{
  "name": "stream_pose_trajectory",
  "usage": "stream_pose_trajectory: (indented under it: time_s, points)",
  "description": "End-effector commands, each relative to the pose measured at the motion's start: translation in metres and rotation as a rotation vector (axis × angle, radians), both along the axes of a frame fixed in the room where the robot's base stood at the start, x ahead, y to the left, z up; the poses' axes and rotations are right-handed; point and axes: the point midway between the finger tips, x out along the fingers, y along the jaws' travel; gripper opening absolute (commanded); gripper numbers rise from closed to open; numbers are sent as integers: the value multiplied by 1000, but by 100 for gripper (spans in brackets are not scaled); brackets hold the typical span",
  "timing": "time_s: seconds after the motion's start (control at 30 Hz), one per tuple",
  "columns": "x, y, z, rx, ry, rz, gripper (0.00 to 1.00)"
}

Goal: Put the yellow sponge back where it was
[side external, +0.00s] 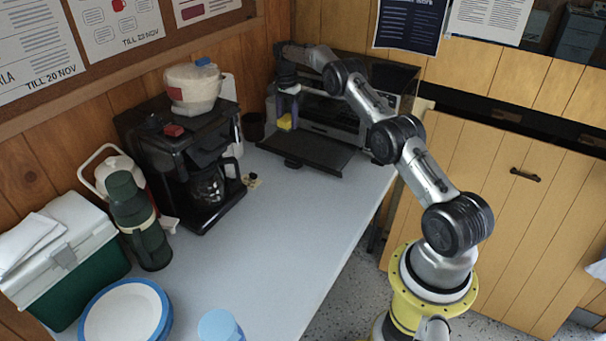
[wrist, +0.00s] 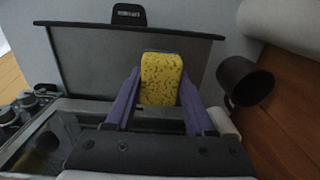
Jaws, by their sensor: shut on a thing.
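The yellow sponge (wrist: 161,80) is in my gripper (wrist: 160,88), between its two purple fingers in the wrist view. In the side external view the sponge (side external: 285,122) shows as a small yellow patch below my gripper (side external: 288,108), at the left end of the toaster oven. The fingers are shut on its two sides. The sponge appears held above the worktop, near the open oven door; the side external view does not show clearly whether it touches anything.
The toaster oven (side external: 330,115) has its dark door (side external: 318,153) folded down over the worktop. A dark mug (wrist: 243,80) stands close beside my gripper.

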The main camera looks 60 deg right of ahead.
Motion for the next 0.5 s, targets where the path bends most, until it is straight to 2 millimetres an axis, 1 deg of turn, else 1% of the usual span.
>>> stream_pose_trajectory:
  time_s: [0.13, 0.27, 0.37, 0.5]
  points:
    - [-9, 15, 8, 0, 0, 2, 10]
    - [-23, 31, 12, 1, 1, 2, 10]
    - [-36, 44, 16, 0, 0, 1, 10]
    - [-59, 65, 20, -1, -1, 2, 10]
